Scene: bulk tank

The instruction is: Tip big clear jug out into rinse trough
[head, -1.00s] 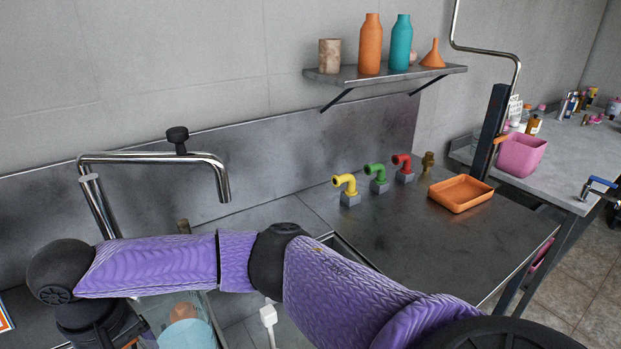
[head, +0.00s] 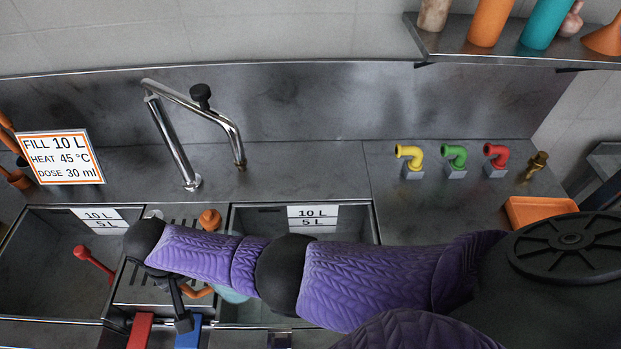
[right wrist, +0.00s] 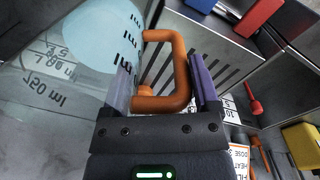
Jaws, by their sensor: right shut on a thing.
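The big clear jug has an orange handle (right wrist: 180,70). Its clear wall (right wrist: 45,115) and pale blue contents (right wrist: 100,35) fill the left of the right wrist view. My right gripper (right wrist: 165,78) is shut on the handle. In the head view, the gripper (head: 182,300) is by the slotted drain strip between two sunken basins. A bit of the pale blue jug (head: 232,295) shows below my forearm; my arm hides most of it. I cannot tell its exact tilt. The right basin (head: 346,222) and left basin (head: 40,225) both carry level labels; which is the rinse trough is not marked.
A faucet (head: 175,145) stands behind the basins. Yellow, green (head: 455,158) and red valves line the right counter, with an orange tray (head: 540,208) beyond. A sign (head: 60,158) stands at left. Red (head: 140,330) and blue (head: 188,333) blocks are at the front.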

